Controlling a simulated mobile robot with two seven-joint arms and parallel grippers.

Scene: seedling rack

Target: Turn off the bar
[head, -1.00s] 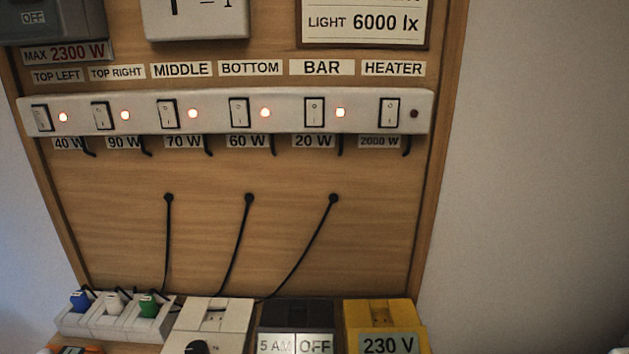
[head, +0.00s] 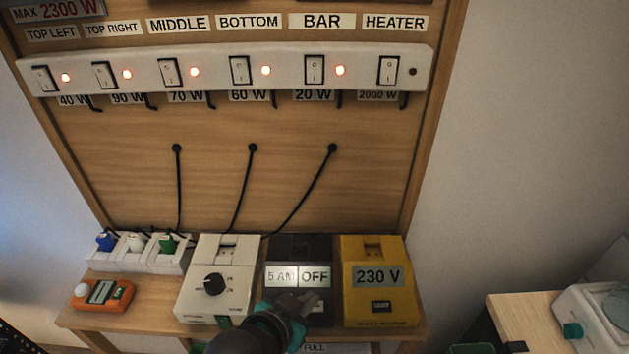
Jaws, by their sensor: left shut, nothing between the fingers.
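The BAR switch (head: 314,69) is a white rocker in a black frame on the white switch strip (head: 205,72). It sits under the BAR label (head: 321,21), and the indicator light (head: 340,70) beside it glows orange-red. My left gripper (head: 300,308) is shut and empty at the bottom of the head view. It is in front of the black timer box (head: 300,250), well below the strip and apart from the switch. It hides the lower part of that box. My right gripper is not in view.
The heater light (head: 412,71) is dark; the other lights glow. On the shelf stand a white dial box (head: 222,258), a yellow 230 V box (head: 375,300), a white socket block (head: 150,262) with plugs and an orange meter (head: 102,293). Black cables cross the board.

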